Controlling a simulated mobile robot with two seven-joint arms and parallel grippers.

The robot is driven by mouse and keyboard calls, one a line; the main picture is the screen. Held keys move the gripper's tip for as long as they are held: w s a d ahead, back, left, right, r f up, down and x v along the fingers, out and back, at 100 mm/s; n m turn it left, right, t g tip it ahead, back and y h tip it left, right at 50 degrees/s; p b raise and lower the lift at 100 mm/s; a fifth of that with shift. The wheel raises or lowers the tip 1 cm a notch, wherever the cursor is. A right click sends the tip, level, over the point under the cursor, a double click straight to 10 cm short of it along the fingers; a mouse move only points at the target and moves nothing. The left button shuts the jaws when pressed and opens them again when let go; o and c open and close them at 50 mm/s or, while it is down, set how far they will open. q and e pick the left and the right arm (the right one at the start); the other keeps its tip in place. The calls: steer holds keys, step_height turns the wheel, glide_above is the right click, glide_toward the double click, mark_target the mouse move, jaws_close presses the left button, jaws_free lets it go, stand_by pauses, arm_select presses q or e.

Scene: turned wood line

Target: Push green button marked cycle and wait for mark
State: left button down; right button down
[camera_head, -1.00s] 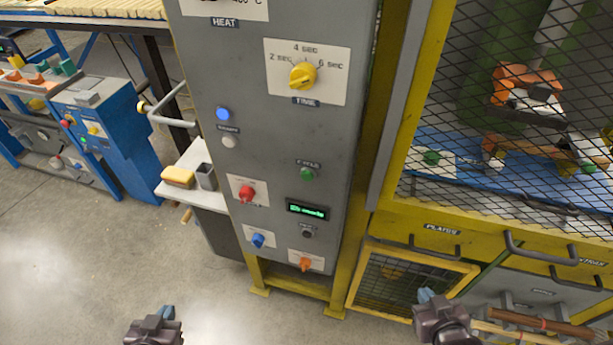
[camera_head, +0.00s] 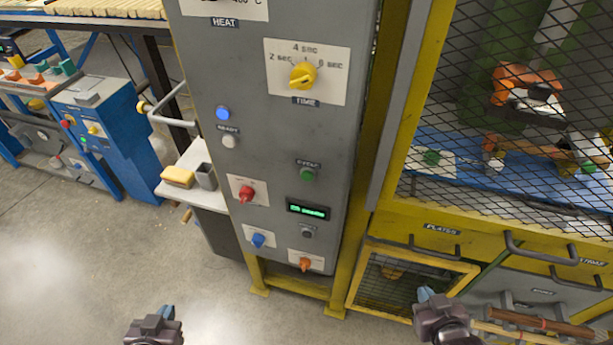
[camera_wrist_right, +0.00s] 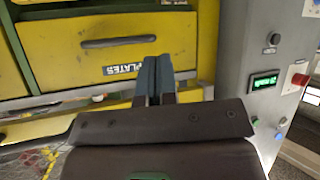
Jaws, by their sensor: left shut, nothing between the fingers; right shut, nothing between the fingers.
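The green button (camera_head: 307,174) sits on the grey control panel (camera_head: 285,130), under a label reading CYCLE. Below it a small display (camera_head: 308,209) shows green text too small to read surely; the display is also in the right wrist view (camera_wrist_right: 265,82). My left gripper (camera_head: 166,312) is shut and empty, low in front of the panel and well apart from the button. My right gripper (camera_head: 425,294) is shut and empty, low and right of the panel. In the right wrist view its blue fingertips (camera_wrist_right: 153,62) are together before the yellow drawer marked PLATES (camera_wrist_right: 125,55).
A yellow dial marked TIME (camera_head: 302,76), a blue light (camera_head: 223,114), a red knob (camera_head: 246,193) and other controls share the panel. A mesh guard (camera_head: 520,120) encloses machinery at right. A small shelf (camera_head: 208,199) juts out at left. Open floor lies at lower left.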

steer(key=shift+s+f, duration=0.1)
steer(key=shift+s, duration=0.05)
steer(key=shift+s+f, duration=0.15)
steer(key=shift+s, duration=0.2)
